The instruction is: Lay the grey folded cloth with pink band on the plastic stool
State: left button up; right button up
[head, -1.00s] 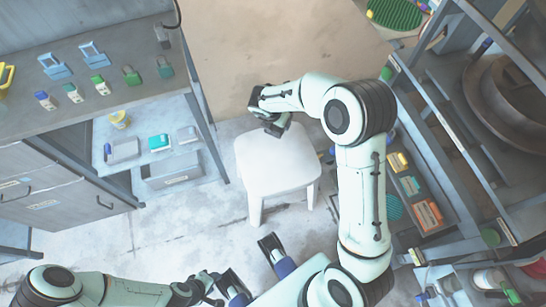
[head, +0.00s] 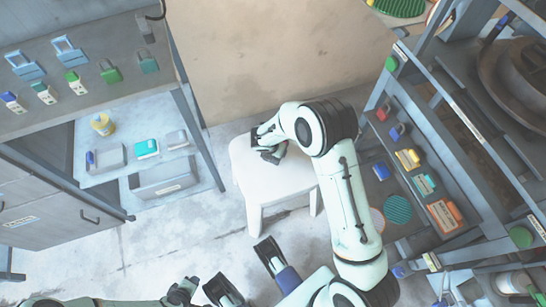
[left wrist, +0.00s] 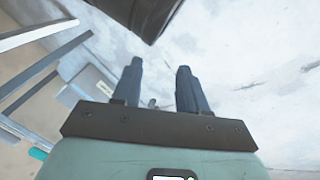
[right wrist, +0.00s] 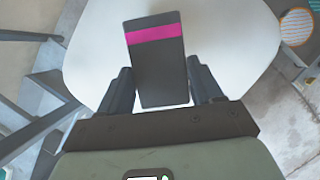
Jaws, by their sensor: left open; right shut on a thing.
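The white plastic stool (head: 283,184) stands on the floor in the middle of the head view, and its seat fills much of the right wrist view (right wrist: 232,50). My right gripper (head: 268,146) is over the seat's far left part. It is shut on the grey folded cloth with pink band (right wrist: 158,65), seen between its fingers in the right wrist view. I cannot tell whether the cloth touches the seat; in the head view my gripper mostly hides it. My left gripper (left wrist: 160,85) is open and empty above the floor, low in the head view (head: 184,291).
A tan panel (head: 270,60) rises behind the stool. A workbench (head: 110,90) with padlocks and a lower shelf stands at left. A shelf rack (head: 425,150) with coloured items stands close at right. The floor left of the stool is clear.

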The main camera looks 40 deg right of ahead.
jog(key=shift+f, duration=0.55)
notch_tip(320, 180, down, 4)
jog(key=shift+r+b, duration=0.2)
jog(key=shift+b, duration=0.6)
pick_arm(q)
jog(key=f, duration=0.1)
jog(key=s+a+f, duration=0.1)
jog(key=shift+s+f+g, duration=0.2)
jog(key=shift+f+g, duration=0.1)
jog(key=shift+f, duration=0.1)
pick_arm(e)
jog(key=shift+f, duration=0.1)
jog(key=o, duration=1)
pick_arm(q)
jog(key=shift+s+f, duration=0.15)
jog(key=shift+s, duration=0.05)
pick_arm(e)
jog(key=shift+o, duration=0.2)
